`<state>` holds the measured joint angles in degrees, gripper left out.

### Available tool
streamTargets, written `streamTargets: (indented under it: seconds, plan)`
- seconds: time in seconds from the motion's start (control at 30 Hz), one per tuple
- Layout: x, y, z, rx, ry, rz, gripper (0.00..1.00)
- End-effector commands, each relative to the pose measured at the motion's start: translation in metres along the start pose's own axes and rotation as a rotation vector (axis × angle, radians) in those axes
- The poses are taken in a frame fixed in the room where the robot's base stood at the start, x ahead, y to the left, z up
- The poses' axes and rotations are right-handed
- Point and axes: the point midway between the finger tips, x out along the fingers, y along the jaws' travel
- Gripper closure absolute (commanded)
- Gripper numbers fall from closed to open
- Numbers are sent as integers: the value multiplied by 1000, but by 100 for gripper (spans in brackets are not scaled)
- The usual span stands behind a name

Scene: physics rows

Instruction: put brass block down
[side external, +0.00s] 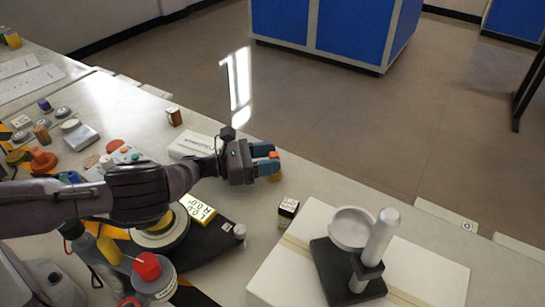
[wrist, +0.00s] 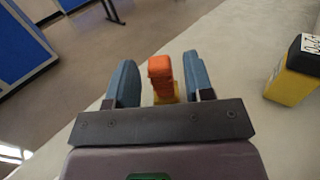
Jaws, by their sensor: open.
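A block with an orange top (wrist: 160,72) and a yellow lower part stands between the fingers of my gripper (wrist: 163,80) in the wrist view. Gaps show between it and both blue fingers, so my gripper is open around it. In the side view my gripper (side external: 266,160) is low over the table, with the orange top (side external: 273,155) and yellow part showing at its fingertips. Its underside is hidden; it appears to be at table level. I cannot tell for sure that it is the brass block. A black-and-yellow labelled block (side external: 288,207) stands nearby, apart from my gripper; it also shows in the wrist view (wrist: 294,72).
The table's far edge is close beyond the fingertips. A white box (side external: 265,284) carrying a dark stand with a dish (side external: 352,228) and a grey cylinder (side external: 381,236) is at the lower right.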

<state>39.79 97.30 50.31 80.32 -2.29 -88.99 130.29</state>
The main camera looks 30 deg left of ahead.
Motion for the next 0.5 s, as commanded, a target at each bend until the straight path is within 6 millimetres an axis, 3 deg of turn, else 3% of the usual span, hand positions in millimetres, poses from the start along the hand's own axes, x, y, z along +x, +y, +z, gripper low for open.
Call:
streamTargets:
  seconds: [0.1, 0.3, 0.5]
  plan:
    - [-24, 0, 0, 0, 4, 4, 52]
    - [-19, 0, 44, 0, -4, 1, 52]
    - [-19, 0, 66, -1, -2, 0, 52]
